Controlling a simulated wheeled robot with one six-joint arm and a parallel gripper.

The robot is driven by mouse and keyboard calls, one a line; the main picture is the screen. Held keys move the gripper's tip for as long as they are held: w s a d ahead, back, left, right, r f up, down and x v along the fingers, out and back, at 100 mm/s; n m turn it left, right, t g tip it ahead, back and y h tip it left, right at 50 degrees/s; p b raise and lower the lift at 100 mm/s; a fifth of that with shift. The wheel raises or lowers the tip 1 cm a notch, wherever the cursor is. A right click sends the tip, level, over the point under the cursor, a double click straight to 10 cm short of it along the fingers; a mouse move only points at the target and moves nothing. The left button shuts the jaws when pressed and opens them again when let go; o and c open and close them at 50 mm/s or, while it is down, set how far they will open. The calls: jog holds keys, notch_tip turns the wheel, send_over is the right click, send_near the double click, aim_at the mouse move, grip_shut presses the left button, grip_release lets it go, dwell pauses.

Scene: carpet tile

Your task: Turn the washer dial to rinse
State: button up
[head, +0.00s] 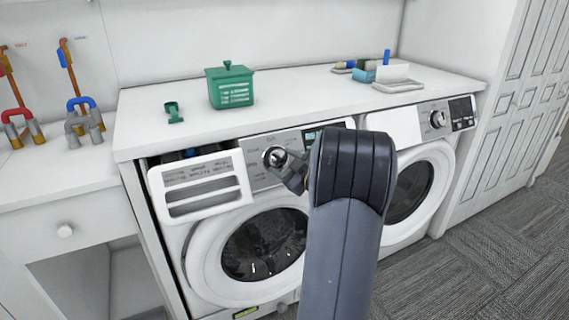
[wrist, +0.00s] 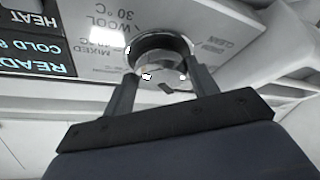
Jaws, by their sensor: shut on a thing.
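The washer (head: 250,235) is the white front-loader on the left, with a grey control panel. Its round silver dial (head: 273,156) sits on that panel, with printed labels around it. In the wrist view the dial (wrist: 160,62) lies between the two fingers of my gripper (wrist: 163,80), which is shut on it. In the head view my gripper (head: 284,164) reaches the dial from the right, and my arm covers the panel's right part. The wrist view shows upside-down labels, among them wool 30 °C, mixed and drum clean. I cannot read which label the dial points to.
The detergent drawer (head: 205,213) is pulled out left of the dial. A second machine (head: 425,185) with its own dial stands to the right. A green box (head: 230,90) and a green scoop (head: 173,112) are on the counter. A lit display (wrist: 35,45) shows beside the dial.

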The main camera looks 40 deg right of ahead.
jog(key=o, duration=1)
jog(key=shift+s, duration=0.1)
jog(key=s, duration=1)
jog(key=shift+s+r, duration=0.25)
jog(key=shift+s, duration=0.05)
jog(key=w, duration=1)
jog(key=shift+w+f, duration=0.25)
jog(key=shift+w, duration=0.15)
